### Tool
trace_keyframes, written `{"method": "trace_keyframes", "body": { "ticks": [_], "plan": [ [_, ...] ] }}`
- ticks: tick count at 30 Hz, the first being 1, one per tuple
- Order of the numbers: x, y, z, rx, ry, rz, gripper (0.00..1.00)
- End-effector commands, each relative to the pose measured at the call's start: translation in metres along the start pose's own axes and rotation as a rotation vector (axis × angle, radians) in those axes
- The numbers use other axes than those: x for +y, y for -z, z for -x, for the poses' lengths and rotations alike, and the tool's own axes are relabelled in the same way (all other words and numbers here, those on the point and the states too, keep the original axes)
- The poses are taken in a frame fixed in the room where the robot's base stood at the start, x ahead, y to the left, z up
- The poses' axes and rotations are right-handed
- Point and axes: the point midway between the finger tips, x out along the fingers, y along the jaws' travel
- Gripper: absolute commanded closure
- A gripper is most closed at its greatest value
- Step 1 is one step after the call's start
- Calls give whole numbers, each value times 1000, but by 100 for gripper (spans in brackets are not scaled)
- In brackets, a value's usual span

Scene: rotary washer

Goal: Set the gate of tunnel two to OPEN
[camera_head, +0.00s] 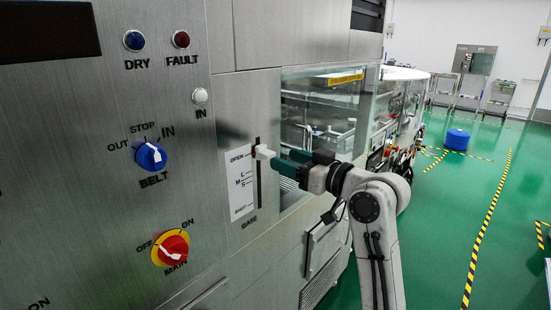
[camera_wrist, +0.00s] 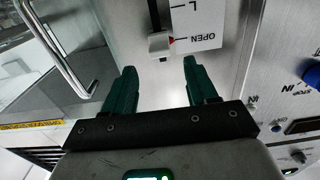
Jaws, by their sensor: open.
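A white slider knob (camera_head: 264,152) sits at the top of a vertical slot on a scale plate (camera_head: 240,182) marked OPEN, L, M, S and SHUT from top down. It stands level with OPEN.
Left of the plate are a blue BELT knob (camera_head: 150,156), a red MAIN switch (camera_head: 174,249) and lamps above. A glass-fronted chamber (camera_head: 320,110) lies right of the plate. A metal bar handle (camera_wrist: 62,52) is near my gripper. Green floor is open to the right.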

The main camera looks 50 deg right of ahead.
Motion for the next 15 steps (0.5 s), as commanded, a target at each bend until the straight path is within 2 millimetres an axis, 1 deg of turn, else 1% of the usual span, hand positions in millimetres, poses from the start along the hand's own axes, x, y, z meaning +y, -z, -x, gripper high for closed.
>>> {"method": "trace_keyframes", "body": {
  "ticks": [1,3,6,10,15],
  "plan": [
    [0,-1,10,1,-2,1,43],
    [0,-1,20,1,-2,1,43],
    [0,0,31,1,-1,0,43],
    [0,0,38,-1,0,0,43],
    [0,0,40,-1,0,0,43]
  ]
}}
